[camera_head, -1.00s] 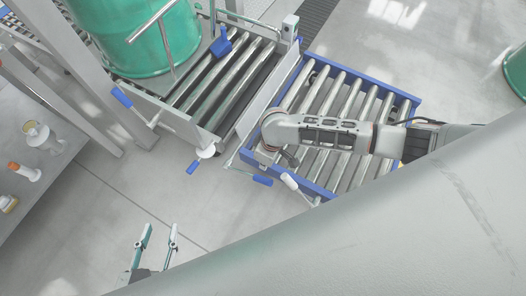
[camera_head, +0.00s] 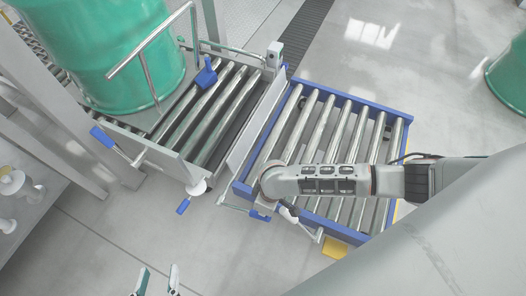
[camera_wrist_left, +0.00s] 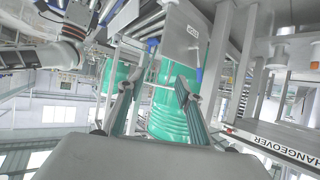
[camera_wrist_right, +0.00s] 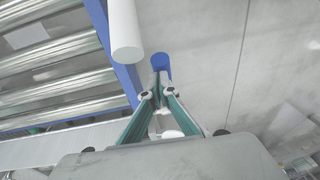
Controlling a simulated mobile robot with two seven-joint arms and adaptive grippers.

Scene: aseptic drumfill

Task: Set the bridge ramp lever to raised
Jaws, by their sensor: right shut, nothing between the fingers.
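A sloped grey bridge plate (camera_head: 256,125) stands between the fixed roller conveyor (camera_head: 140,150) and a blue-framed roller cart (camera_head: 374,102). Blue-gripped levers show on the conveyor's front left (camera_head: 104,137), below its right corner (camera_head: 184,206), and by the cart's near-left corner (camera_head: 260,215). No label shows which one is the ramp's. My right gripper (camera_wrist_right: 160,92) is shut and empty, its tips beside or over a blue handle (camera_wrist_right: 161,64); contact cannot be told. My left gripper (camera_head: 157,282) is open and empty, away from the levers.
A green drum (camera_head: 115,60) stands on the conveyor, near a blue pedal-like part (camera_head: 206,73). A white cylindrical handle (camera_wrist_right: 124,32) is close beside my right fingers. Another green drum (camera_head: 508,80) stands far right.

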